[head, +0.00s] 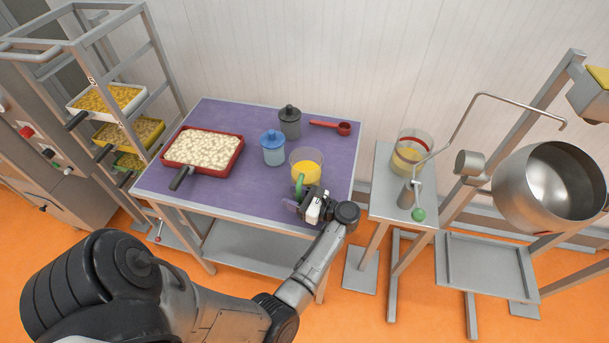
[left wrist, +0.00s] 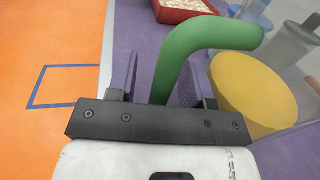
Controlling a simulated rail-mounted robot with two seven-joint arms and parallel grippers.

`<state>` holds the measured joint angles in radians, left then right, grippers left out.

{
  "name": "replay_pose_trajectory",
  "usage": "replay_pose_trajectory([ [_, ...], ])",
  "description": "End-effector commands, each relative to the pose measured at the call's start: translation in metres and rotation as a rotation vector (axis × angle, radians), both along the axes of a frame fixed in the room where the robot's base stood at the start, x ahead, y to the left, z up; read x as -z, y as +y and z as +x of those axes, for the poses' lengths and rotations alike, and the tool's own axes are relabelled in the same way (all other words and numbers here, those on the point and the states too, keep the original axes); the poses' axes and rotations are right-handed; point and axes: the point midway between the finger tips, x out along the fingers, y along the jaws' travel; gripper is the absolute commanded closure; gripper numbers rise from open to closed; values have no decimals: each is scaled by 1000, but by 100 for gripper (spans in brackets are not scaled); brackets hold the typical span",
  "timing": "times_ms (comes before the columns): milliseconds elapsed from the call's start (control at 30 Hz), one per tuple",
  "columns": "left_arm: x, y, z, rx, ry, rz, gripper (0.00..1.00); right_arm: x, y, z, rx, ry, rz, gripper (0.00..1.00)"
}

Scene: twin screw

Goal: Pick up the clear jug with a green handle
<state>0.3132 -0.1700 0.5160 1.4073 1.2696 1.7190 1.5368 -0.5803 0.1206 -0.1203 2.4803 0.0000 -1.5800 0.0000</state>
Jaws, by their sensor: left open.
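The clear jug (head: 307,163) with yellow contents stands on the purple tabletop near its front right. Its green handle (head: 299,184) faces the front of the table. My left gripper (head: 301,198) is at the handle, with its arm reaching in from below. The jug's yellow contents (left wrist: 252,92) show just right of the fingers. My right gripper is in neither view.
A blue-lidded jar (head: 273,150) stands left of the jug, with a grey jar (head: 290,123) behind and a red scoop (head: 340,127) at the back. A red tray (head: 205,169) is at left. A side table (head: 393,207) holds another clear container (head: 410,150).

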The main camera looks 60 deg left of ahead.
Motion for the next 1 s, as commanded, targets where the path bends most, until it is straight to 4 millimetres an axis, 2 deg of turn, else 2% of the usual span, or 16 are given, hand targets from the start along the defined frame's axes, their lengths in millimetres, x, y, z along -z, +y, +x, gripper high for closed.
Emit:
replay_pose_trajectory([
  [267,1,1,-1,0,0,0,54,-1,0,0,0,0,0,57],
  [767,0,1,-1,0,0,0,100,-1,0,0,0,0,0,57],
  [1000,0,1,-1,0,-1,1,100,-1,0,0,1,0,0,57],
])
